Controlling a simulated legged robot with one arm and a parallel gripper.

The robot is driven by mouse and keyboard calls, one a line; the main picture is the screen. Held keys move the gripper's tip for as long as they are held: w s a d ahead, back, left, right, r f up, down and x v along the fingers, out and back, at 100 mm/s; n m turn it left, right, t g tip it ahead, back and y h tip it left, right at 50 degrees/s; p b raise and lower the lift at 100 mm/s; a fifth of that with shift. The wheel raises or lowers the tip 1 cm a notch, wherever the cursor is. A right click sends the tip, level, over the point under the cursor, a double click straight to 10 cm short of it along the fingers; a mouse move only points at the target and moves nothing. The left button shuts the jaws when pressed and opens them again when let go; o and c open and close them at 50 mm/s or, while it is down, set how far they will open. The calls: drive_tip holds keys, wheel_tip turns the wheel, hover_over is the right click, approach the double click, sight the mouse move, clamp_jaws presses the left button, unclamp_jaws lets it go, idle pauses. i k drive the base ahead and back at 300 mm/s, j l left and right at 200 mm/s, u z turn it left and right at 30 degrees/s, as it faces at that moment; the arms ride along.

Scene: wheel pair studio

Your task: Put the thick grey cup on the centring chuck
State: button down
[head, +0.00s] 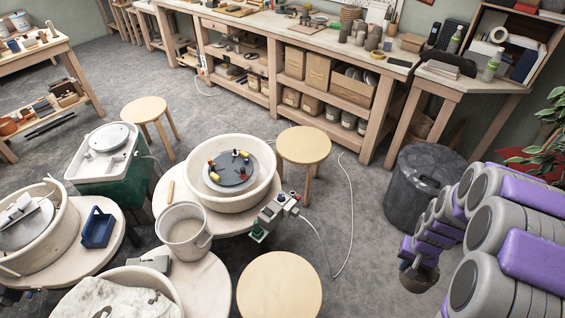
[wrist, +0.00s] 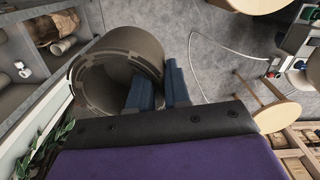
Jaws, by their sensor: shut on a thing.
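The centring chuck (head: 231,172) is a dark grey disc with red, yellow and dark jaws, set in a round cream basin in the middle of the head view. Nothing stands on it between the jaws. My gripper (wrist: 160,88) shows two blue fingers in the wrist view, shut on the wall of the thick grey cup (wrist: 117,62). One finger overlaps the cup's opening and the other is outside. In the head view the cup (head: 418,281) is a small brownish-grey shape at the end of my arm, right of and apart from the chuck. My arm partly hides it.
A dark bin (head: 425,185) stands behind my arm. Wooden stools (head: 303,146) (head: 279,286) and a control box (head: 276,212) with a white cable stand near the chuck's basin. A grey bucket (head: 184,232) is at its front left. Bare floor lies between cup and stools.

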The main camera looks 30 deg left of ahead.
sight(231, 167)
drive_tip(key=i+z, duration=0.2)
drive_tip(key=i, duration=1)
drive_tip(key=i+j+u, duration=0.1)
drive_tip(key=i+u, duration=0.25)
drive_tip(key=u, duration=0.15)
drive_tip(key=i+l+u, duration=0.1)
drive_tip(key=i+u, duration=0.4)
drive_tip(key=i+l+u, duration=0.15)
drive_tip(key=u, duration=0.35)
drive_tip(key=i+j+u, duration=0.1)
drive_tip(key=u, duration=0.3)
drive_tip(key=i+u, duration=0.55)
drive_tip(key=u, duration=0.2)
drive_tip(key=i+u, duration=0.2)
drive_tip(key=u, duration=0.2)
drive_tip(key=i+z, duration=0.25)
drive_tip(key=i+j, duration=0.05)
